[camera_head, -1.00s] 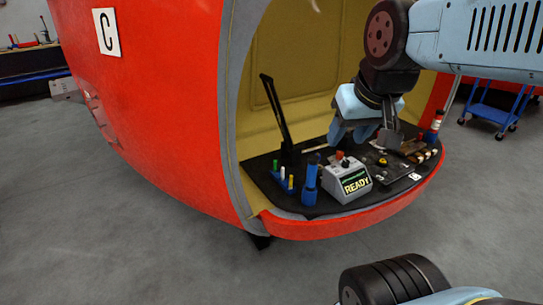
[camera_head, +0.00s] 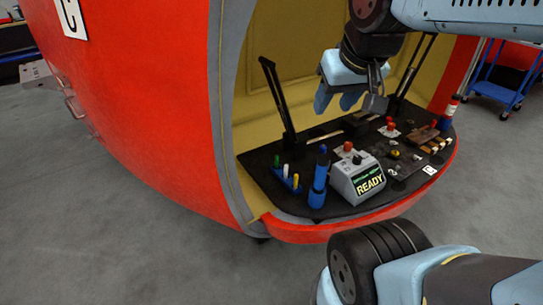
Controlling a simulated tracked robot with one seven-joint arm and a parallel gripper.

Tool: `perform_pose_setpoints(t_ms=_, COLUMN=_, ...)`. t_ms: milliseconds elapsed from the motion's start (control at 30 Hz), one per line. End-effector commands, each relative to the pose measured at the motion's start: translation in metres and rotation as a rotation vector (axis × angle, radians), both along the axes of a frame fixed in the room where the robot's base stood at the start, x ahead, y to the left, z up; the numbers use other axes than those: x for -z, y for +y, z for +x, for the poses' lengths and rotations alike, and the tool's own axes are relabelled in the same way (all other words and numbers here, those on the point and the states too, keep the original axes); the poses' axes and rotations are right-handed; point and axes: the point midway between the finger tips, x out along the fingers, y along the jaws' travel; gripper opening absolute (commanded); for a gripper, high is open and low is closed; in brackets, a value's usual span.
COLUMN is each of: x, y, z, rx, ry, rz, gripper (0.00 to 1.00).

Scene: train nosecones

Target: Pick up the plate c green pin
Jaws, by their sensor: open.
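My gripper (camera_head: 335,102) is open and empty. It hangs above the console, to the right of the pins and higher than them, with clear air between.
A blue cylinder (camera_head: 319,180) stands right of the pins, beside a grey READY box (camera_head: 356,180) with a red knob. A tall black lever (camera_head: 278,100) rises behind the pins.

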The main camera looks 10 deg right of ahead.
Motion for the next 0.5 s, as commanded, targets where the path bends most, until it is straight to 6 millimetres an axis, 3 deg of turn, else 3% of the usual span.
perform_pose_setpoints(t_ms=233, x=0.01, y=0.009, z=0.012, rx=0.032, ry=0.057, rz=0.061, gripper=0.46)
perform_pose_setpoints(t_ms=500, x=0.044, y=0.032, z=0.05, rx=0.154, ry=0.239, rz=0.282, gripper=0.46)
